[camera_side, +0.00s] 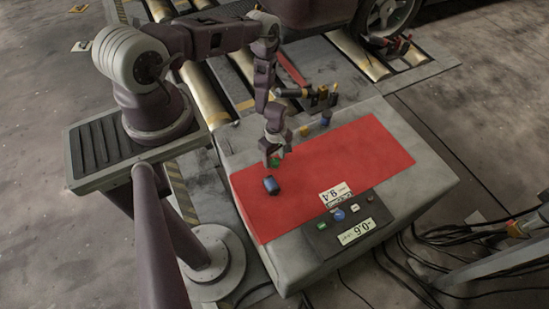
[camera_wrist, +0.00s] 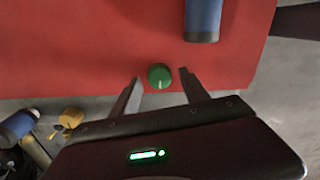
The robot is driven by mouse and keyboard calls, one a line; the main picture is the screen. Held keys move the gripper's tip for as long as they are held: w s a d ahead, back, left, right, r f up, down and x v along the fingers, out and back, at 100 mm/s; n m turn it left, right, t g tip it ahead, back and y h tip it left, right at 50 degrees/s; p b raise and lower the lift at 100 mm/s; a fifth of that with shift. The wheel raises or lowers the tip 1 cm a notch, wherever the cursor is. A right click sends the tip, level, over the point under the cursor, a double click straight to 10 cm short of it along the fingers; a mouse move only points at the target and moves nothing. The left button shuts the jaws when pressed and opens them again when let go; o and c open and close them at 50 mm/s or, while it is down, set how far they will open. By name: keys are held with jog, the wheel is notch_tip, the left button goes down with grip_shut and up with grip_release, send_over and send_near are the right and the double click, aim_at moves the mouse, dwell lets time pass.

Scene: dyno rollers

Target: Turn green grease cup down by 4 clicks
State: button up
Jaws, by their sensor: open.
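The green grease cup (camera_wrist: 160,76) is a round knob with a pale line on its top, seen from above on the red mat in the wrist view. In the side view, the green cup (camera_side: 275,162) shows only in part beneath my gripper. My gripper (camera_wrist: 158,82) is open, with one finger on each side of the cup and a gap visible on both sides. In the side view my gripper (camera_side: 273,158) points down at the mat's back left part. The cup's lower side is hidden.
A yellow knob (camera_wrist: 71,117) and a blue one (camera_wrist: 20,124) are off the mat. A panel (camera_side: 340,226) with buttons and displays sits in front.

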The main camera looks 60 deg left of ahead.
jog(key=shift+f, duration=0.2)
grip_shut()
jog(key=shift+m, duration=0.3)
jog(key=m, duration=0.7)
jog(key=shift+d, duration=0.1)
jog(key=m, duration=0.5)
jog(key=shift+m, duration=2.2)
